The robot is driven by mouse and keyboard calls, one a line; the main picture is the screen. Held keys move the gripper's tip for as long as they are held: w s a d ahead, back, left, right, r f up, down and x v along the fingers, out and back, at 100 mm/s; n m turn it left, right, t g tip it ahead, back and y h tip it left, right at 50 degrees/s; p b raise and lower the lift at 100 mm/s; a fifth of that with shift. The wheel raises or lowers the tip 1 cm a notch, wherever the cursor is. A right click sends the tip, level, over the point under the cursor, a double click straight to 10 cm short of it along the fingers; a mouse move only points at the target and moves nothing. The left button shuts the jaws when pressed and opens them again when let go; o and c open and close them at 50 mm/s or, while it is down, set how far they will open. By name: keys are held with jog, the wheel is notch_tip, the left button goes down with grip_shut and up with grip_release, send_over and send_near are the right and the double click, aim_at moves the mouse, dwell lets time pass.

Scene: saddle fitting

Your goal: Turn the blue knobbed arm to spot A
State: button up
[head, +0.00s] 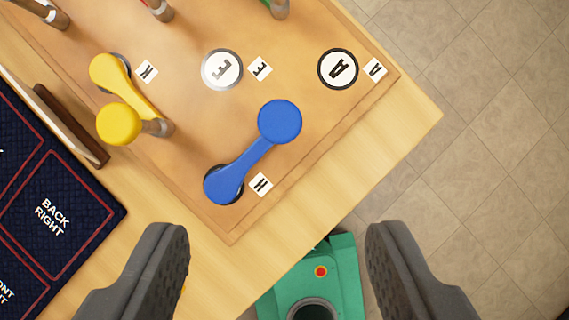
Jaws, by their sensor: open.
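The blue knobbed arm (247,160) lies on the tan board (180,140). One rounded end covers most of a dark spot beside the label H (261,185). Its round knob (280,121) is at the upper right end. Spot A (338,69) is a white disc with a black ring, up and right of the knob, with nothing on it. My gripper (278,255) is open and empty at the bottom of the view, below the blue arm and apart from it.
A yellow knobbed arm (125,92) lies at left near label K (146,71). Spot E (222,69) is bare. Several posts stand near the top edge. A dark mat (50,220) with a wooden rail (70,125) is left. A green object (335,275) sits below the table corner; tiled floor is right.

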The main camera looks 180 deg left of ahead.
aim_at(279, 123)
jog(key=p+x, duration=0.1)
jog(key=x, duration=0.3)
jog(key=p+x, duration=0.1)
jog(key=x, duration=0.4)
jog(key=p+x, duration=0.1)
jog(key=x, duration=0.4)
jog(key=shift+s+a+f, duration=0.1)
jog(key=shift+s+f, duration=0.15)
jog(key=shift+f, duration=0.05)
